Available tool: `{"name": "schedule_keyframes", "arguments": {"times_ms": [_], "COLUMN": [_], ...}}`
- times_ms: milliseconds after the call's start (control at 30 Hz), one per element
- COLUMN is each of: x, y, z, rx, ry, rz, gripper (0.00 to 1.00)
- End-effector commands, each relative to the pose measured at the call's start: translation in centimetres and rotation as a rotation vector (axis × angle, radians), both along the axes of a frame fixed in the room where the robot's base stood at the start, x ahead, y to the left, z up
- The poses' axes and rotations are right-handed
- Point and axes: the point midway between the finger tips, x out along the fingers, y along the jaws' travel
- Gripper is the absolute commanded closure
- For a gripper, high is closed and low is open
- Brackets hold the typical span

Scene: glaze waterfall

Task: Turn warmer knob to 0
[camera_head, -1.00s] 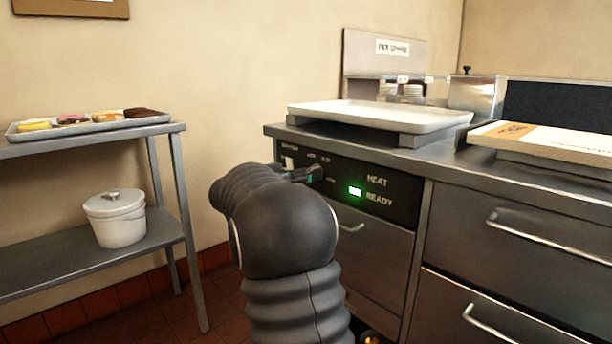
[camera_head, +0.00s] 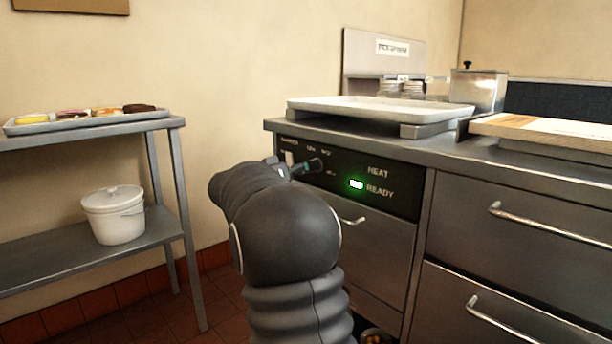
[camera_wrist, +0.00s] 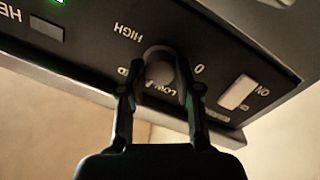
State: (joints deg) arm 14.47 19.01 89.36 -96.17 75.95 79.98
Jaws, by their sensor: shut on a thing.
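The warmer's dark control panel (camera_head: 400,193) is on the front of the counter, with a round knob (camera_head: 317,164) near its left end. My gripper (camera_head: 303,168) reaches the knob from the left. In the wrist view, upside down, my gripper (camera_wrist: 160,82) is shut on the knob (camera_wrist: 160,66), one finger on each side. The labels HIGH, LOW and 0 show around it; another is partly covered by a finger. I cannot tell where the knob's pointer stands. The green READY light (camera_head: 356,184) is lit.
A pale on/off switch (camera_wrist: 237,92) sits close beside the knob. A white tray (camera_head: 345,105) rests on the counter above. A metal shelf (camera_head: 95,134) with a pot (camera_head: 113,215) stands at left.

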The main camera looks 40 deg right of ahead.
Motion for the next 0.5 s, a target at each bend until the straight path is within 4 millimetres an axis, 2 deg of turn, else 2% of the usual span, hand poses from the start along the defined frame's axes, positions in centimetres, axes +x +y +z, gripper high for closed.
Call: {"name": "schedule_keyframes", "arguments": {"times_ms": [500], "x": [-0.04], "y": [-0.02], "z": [-0.11], "rx": [-0.039], "ry": [0.491], "rz": [0.0], "gripper": [1.0]}}
